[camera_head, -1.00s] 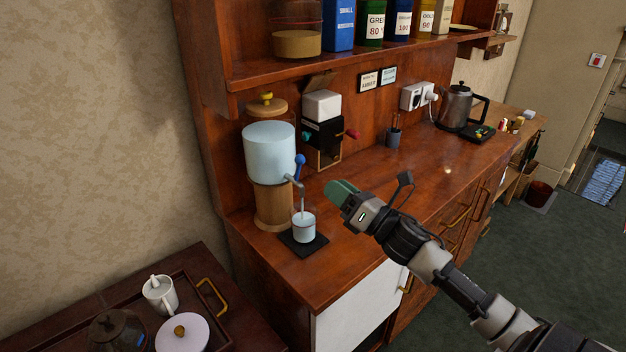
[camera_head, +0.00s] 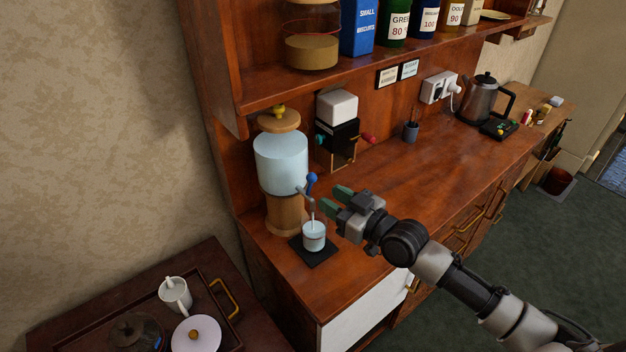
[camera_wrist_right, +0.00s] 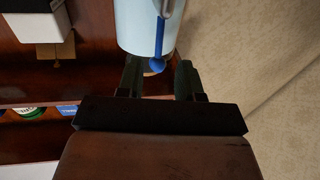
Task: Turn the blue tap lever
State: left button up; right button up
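The blue tap lever (camera_head: 311,178) stands upright on the tap of a pale blue drink dispenser (camera_head: 280,162) with a wooden base and lid. A glass (camera_head: 314,236) with pale liquid stands under the spout on a black mat (camera_head: 316,256); a thin pale line shows between spout and glass. My right gripper (camera_head: 335,199) is open and empty, just right of the lever. In the right wrist view, the lever's round blue end (camera_wrist_right: 157,64) shows between the two spread fingers of the gripper (camera_wrist_right: 158,77), near their tips; contact cannot be told. My left gripper is out of view.
A black and white machine (camera_head: 337,128) with a red handle stands behind, right of the dispenser. A shelf (camera_head: 290,91) with tins overhangs the counter. A tray (camera_head: 236,340) with a white cup is at lower left.

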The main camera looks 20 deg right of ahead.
aim_at(310, 186)
jog(key=p+x, duration=0.1)
jog(key=x, duration=0.6)
jog(key=shift+d, duration=0.1)
grip_shut()
